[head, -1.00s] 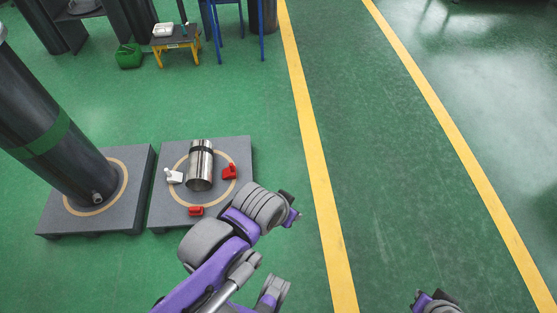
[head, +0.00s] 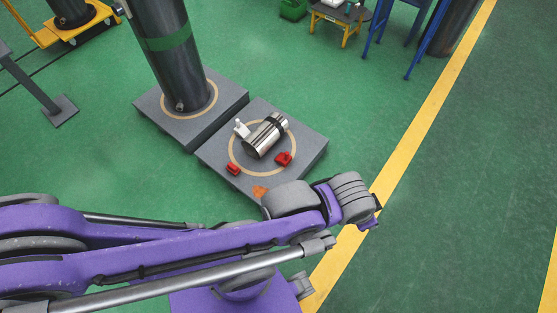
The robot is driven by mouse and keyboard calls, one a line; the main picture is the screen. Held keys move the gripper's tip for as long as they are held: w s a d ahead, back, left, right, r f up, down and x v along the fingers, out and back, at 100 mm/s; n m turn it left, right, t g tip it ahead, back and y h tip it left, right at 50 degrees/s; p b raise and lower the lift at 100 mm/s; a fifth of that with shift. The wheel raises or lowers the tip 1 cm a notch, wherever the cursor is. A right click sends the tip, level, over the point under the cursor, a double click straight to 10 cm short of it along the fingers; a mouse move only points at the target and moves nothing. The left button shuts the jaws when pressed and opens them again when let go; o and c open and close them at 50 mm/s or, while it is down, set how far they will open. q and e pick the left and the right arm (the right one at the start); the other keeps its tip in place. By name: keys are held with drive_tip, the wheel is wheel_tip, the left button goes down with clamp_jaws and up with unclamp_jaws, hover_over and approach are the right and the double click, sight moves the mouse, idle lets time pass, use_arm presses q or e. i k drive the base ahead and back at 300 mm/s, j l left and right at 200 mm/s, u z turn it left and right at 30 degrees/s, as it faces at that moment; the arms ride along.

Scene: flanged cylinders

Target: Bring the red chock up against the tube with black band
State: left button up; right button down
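A shiny silver tube with a black band (head: 259,141) appears to lie on its side on a low grey platform (head: 304,145), inside a tan ring. One red chock (head: 283,159) sits at the right of its near end; I cannot tell if they touch. Another red chock (head: 233,168) sits apart from it, near the platform's left edge. A white piece (head: 242,129) stands close to the tube's left side. My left arm crosses the lower picture; its gripper (head: 376,202) is at the wrist's far end, right of the platform, its fingers unclear. My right gripper is out of view.
A dark column with a green band (head: 168,60) stands on a second grey platform (head: 218,90), directly left. An orange mark (head: 259,191) shows at the near platform edge. A yellow stool (head: 342,18) and blue frame stand behind. Green floor is open on the right.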

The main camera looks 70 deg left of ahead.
sight(284, 159)
drive_tip(key=i+u, duration=0.15)
drive_tip(key=u, duration=0.25)
drive_tip(key=i+j+u, duration=0.1)
drive_tip(key=u, duration=0.35)
drive_tip(key=i+u, duration=0.15)
drive_tip(key=u, duration=0.25)
drive_tip(key=i+l+u, duration=0.15)
drive_tip(key=u, duration=0.3)
drive_tip(key=i+u, duration=0.2)
drive_tip(key=u, duration=0.3)
drive_tip(key=i+u, duration=0.25)
drive_tip(key=u, duration=0.25)
drive_tip(key=i+l+u, duration=0.15)
drive_tip(key=u, duration=0.35)
drive_tip(key=i+l+u, duration=0.2)
drive_tip(key=i+j, duration=0.05)
